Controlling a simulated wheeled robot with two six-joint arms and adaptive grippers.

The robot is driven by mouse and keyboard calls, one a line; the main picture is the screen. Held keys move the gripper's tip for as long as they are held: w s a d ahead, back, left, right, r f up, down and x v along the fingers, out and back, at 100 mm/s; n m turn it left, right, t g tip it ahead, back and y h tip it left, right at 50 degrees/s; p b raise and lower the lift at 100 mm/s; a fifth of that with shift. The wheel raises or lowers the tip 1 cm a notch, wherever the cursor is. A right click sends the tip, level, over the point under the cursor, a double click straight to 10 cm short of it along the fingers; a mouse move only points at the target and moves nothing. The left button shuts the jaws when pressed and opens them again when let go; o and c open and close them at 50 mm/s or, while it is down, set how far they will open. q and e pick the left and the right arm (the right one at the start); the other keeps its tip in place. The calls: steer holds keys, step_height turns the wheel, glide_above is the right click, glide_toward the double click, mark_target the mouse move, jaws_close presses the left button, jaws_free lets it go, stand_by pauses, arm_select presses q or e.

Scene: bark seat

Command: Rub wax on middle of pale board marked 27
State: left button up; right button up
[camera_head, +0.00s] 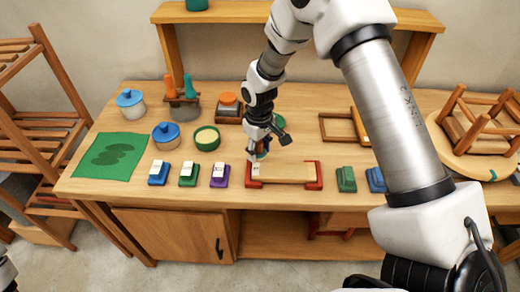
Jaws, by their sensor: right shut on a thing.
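The pale board (285,171) lies flat near the bench's front edge, held between red end pieces (314,176). No number on it is readable at this size. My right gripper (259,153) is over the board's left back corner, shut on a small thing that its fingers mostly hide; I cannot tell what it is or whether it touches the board. An open green pot (207,138) with pale stuff inside, possibly wax, stands left of the gripper. My left gripper is not in view.
Small blocks, blue (158,173), green (188,174) and purple (220,175), line the front left; green (346,179) and blue (375,180) ones stand right. An upturned stool (475,130) is right.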

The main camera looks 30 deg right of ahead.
steer(key=shift+r, duration=0.6)
steer(key=shift+s+r+p, duration=0.1)
steer(key=shift+r+p, duration=0.15)
steer(key=shift+p, duration=0.2)
steer(key=shift+d, duration=0.1)
